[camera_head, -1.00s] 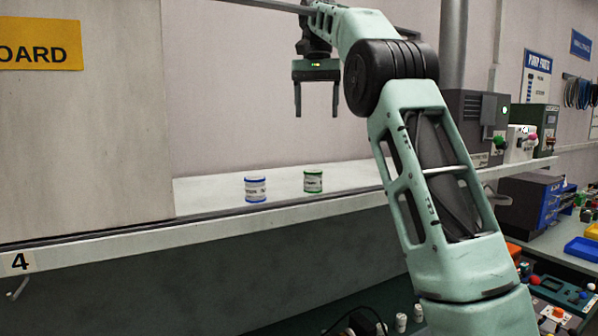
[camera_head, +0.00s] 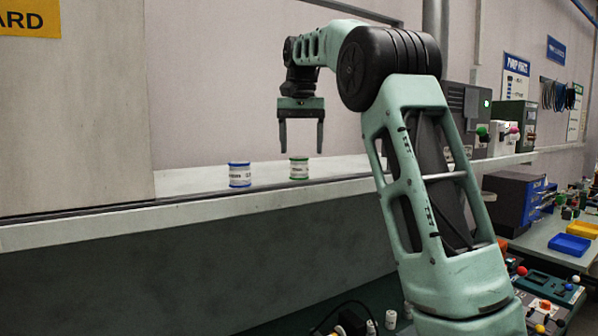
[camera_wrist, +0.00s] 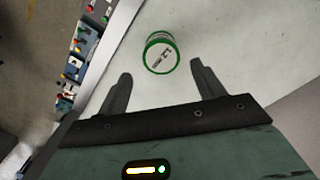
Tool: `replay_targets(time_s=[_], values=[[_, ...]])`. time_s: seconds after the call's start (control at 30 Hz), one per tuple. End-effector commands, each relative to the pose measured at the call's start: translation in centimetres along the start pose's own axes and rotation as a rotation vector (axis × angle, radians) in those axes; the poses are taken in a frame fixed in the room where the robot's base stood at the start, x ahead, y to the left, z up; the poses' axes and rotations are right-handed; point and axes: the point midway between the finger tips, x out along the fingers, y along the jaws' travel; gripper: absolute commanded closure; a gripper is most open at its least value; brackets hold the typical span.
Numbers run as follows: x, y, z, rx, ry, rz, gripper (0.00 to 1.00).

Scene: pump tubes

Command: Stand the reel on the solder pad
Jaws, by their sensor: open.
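A white reel with green rims (camera_head: 299,168) stands upright on the pale shelf. A similar reel with blue rims (camera_head: 240,174) stands to its left, apart from it. My gripper (camera_head: 301,150) is open and empty, pointing down above the green-rimmed reel. In the wrist view the green-rimmed reel (camera_wrist: 161,53) lies just beyond and between the two fingertips of my gripper (camera_wrist: 160,72), not touching them. I cannot make out a solder pad in these views.
The shelf (camera_head: 190,182) has a raised front edge, and a large grey panel (camera_head: 75,110) covers its left part. Grey machines stand to the right. A lower bench holds a blue tray (camera_head: 570,245), a yellow tray (camera_head: 583,229) and many small parts.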

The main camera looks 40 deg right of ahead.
Motion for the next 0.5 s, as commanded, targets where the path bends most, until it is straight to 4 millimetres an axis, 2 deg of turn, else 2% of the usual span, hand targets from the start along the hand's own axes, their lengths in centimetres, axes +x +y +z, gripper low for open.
replay_targets(time_s=[0.17,0.5], values=[[0.9,-0.1,0.3,-0.001,-0.002,0.001,0.32],[4.7,-0.4,1.0,0.001,-0.002,0.002,0.32]])
